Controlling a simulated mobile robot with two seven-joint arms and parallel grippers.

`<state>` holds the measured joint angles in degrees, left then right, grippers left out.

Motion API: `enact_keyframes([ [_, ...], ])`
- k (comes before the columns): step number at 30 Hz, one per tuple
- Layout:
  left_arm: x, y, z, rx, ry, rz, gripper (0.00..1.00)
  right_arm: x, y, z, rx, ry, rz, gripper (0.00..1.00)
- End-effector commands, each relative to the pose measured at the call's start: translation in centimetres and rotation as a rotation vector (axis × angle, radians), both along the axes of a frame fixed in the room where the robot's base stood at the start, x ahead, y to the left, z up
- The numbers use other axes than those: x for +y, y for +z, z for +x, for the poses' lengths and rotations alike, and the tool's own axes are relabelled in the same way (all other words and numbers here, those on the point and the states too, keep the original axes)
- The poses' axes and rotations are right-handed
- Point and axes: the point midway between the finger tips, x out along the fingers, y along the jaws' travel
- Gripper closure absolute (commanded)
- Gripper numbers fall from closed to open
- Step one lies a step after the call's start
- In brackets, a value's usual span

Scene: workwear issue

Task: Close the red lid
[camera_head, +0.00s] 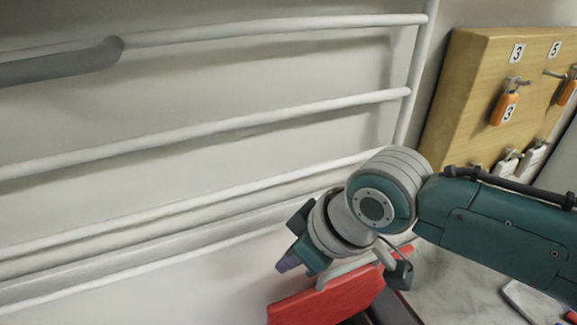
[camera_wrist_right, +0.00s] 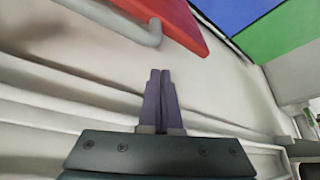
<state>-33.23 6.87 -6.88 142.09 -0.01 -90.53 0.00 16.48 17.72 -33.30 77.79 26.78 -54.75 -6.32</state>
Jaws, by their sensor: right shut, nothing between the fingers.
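The red lid (camera_head: 335,299) shows at the bottom of the head view as a tilted red panel, partly cut off by the frame and partly behind my right wrist. In the right wrist view the red lid (camera_wrist_right: 176,18) is at the top, with a grey bar-like handle (camera_wrist_right: 118,20) along its left side. My right gripper (camera_head: 288,262) is shut and empty, its purple fingers together (camera_wrist_right: 159,80). It is on the wall side of the lid, apart from it. My left gripper is not in view.
A white rail rack (camera_head: 220,120) runs along the wall behind my right gripper. A wooden board (camera_head: 470,90) with numbered hooks and orange tags (camera_head: 504,107) hangs at the right. Blue (camera_wrist_right: 235,12) and green (camera_wrist_right: 285,32) panels lie beside the lid.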

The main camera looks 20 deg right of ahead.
Motion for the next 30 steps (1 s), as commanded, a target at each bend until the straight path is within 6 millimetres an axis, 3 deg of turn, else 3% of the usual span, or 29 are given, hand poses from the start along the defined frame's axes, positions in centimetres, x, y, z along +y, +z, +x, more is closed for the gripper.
enact_keyframes([
  [22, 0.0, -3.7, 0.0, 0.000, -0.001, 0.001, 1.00, 0.1, -4.4, 0.0, -0.001, 0.001, 0.001, 1.00],
  [30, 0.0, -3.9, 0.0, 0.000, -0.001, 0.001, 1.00, 0.0, -4.8, 0.0, -0.001, 0.001, 0.000, 1.00],
])
